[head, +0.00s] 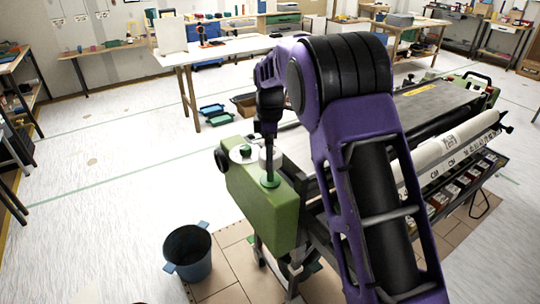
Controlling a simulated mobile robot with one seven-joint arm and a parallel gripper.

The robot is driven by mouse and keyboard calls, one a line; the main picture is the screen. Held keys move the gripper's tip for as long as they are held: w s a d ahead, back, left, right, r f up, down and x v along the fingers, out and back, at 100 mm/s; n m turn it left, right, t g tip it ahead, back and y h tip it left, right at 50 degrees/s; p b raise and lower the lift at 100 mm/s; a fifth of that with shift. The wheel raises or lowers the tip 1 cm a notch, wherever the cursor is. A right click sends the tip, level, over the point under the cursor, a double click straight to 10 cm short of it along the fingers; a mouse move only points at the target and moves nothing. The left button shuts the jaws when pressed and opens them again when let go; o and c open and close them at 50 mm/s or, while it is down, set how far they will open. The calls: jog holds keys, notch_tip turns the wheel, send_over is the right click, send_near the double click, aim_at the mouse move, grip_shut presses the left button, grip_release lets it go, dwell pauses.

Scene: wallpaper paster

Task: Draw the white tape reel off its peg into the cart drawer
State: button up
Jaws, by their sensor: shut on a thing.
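My gripper (266,148) points down over the left end of the green machine (262,205). Its fingers are small and dark here, and they are shut on a white cylindrical thing, which looks like the white tape reel (268,162). The reel stands upright just above a round green base (270,181); the peg itself is hidden, and I cannot tell whether the reel is still around it. A flat white disc with a green knob (244,152) sits just left of it. A long open drawer or tray (470,186) with several compartments shows at right, partly hidden by my arm.
A long white printed roll (449,143) runs along the machine above the tray. A dark blue bucket (188,254) stands on the floor at front left. A white table (222,49) stands behind. Open floor lies to the left.

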jog(key=shift+r, duration=0.35)
jog(key=shift+r+p, duration=1.15)
jog(key=shift+r, duration=0.85)
